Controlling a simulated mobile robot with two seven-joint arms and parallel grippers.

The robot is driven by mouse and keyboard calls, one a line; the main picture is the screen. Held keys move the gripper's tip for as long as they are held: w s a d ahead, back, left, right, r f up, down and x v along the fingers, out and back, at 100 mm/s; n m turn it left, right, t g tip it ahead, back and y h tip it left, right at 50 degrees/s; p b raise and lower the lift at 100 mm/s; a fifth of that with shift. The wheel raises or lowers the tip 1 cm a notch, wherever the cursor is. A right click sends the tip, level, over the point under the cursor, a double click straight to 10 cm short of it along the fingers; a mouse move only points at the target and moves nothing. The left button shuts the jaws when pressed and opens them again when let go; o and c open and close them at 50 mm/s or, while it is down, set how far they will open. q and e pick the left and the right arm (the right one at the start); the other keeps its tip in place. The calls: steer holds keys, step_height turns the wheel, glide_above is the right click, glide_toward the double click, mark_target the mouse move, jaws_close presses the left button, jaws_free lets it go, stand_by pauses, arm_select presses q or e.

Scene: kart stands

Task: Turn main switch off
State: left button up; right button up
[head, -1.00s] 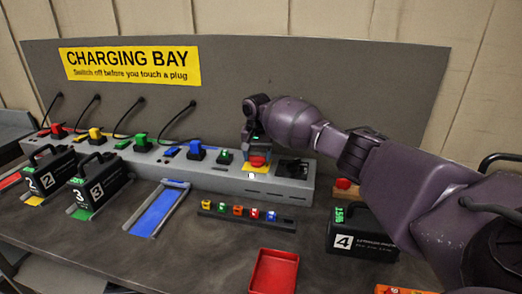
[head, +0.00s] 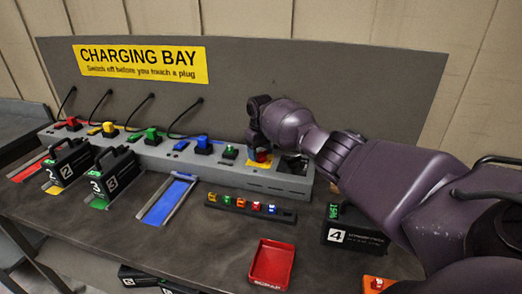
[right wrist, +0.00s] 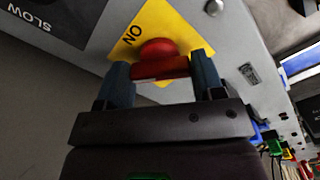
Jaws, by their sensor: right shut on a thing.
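The main switch is a red knob (head: 262,156) on a yellow plate (head: 259,163) near the right end of the grey charging strip. In the right wrist view the red knob (right wrist: 158,52) shows between my two fingers, with the word ON on the yellow plate (right wrist: 182,18) beside it. My right gripper (right wrist: 163,72) is shut on the knob's red bar. In the head view my right gripper (head: 261,146) comes down on it from above and partly hides it. My left gripper is not in view.
Coloured plugs with black cables stand along the grey strip (head: 180,158) to the left. A small rack (head: 250,206) of coloured tags, a red tray (head: 271,264) and black battery 4 (head: 352,229) lie in front. A tall grey panel (head: 300,85) stands behind.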

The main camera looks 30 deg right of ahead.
mark_target(260, 152)
steer(key=n, duration=0.3)
steer(key=shift+n, duration=0.3)
steer(key=shift+r+n, duration=0.1)
steer(key=shift+n, duration=1.8)
steer(key=o, duration=0.9)
step_height(260, 152, up, 9)
steer(key=shift+r+p, duration=0.1)
steer(key=shift+p, duration=0.55)
steer(key=shift+r, duration=0.8)
